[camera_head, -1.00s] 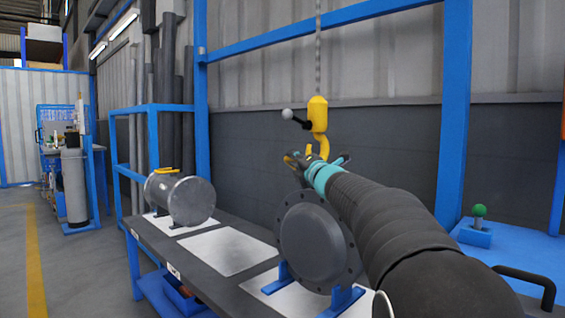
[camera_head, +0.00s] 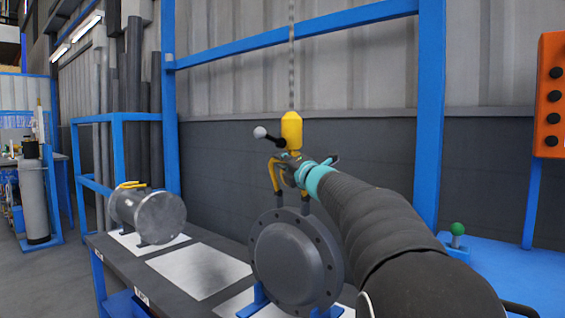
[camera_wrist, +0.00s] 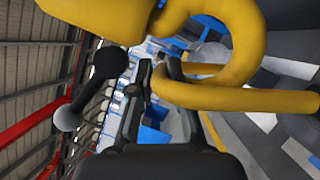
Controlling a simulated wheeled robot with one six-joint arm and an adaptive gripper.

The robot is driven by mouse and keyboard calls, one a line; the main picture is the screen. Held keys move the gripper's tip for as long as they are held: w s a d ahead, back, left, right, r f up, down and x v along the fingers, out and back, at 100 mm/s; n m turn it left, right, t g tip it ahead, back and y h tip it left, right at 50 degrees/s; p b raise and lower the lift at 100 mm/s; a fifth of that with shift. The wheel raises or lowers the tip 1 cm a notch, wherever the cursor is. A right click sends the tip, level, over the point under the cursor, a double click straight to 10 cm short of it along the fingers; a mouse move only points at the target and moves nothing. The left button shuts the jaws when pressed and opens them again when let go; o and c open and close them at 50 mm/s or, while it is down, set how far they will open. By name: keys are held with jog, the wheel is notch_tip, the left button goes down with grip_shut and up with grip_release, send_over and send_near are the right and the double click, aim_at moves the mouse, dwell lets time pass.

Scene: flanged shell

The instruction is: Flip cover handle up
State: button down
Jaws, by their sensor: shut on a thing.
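A dark round flanged shell (camera_head: 300,262) stands in a blue cradle on the bench, at the lower middle of the head view. My gripper (camera_head: 291,163) is at the top of this handle, just below a hanging yellow hook block (camera_head: 291,131). In the wrist view my gripper (camera_wrist: 160,68) is shut on a yellow bar, which I take to be the handle. The thick yellow hook (camera_wrist: 248,40) is very close by and overlaps it, so the exact contact is hidden.
A metal cylinder (camera_head: 158,216) with a flat-lying yellow handle (camera_head: 132,184) sits at left on the bench. A bare pale pad (camera_head: 199,270) lies between. A lever with a grey ball (camera_head: 260,132) sticks out beside the hook block. An orange button box (camera_head: 552,95) hangs at right.

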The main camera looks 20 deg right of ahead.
jog(key=shift+a+r, duration=0.15)
jog(key=shift+r, duration=0.1)
